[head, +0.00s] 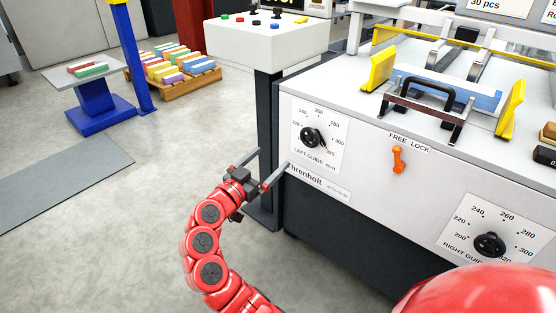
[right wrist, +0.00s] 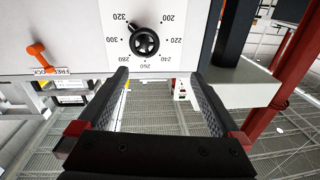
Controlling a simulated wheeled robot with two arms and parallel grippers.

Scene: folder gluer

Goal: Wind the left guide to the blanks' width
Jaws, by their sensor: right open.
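The left guide dial has a black handwheel (head: 313,138) on a white scale plate on the machine's front. The handwheel also shows in the right wrist view (right wrist: 145,41), upside down, with a dark tab towards the 320 mark. My right gripper (head: 272,160) is open and empty, in front of the panel, below and left of the handwheel. In the right wrist view its fingers (right wrist: 160,76) are apart and clear of the handwheel. Yellow guides (head: 379,68) (head: 511,107) stand on the machine top, with a blue piece (head: 455,88) between them. My left gripper is out of view.
An orange lever (head: 398,160) marked FREE LOCK is right of the dial. The right guide handwheel (head: 489,246) is lower right. A control console (head: 265,38) stands left of the machine. A pallet of coloured bundles (head: 190,82) and a blue stand (head: 98,108) are farther back.

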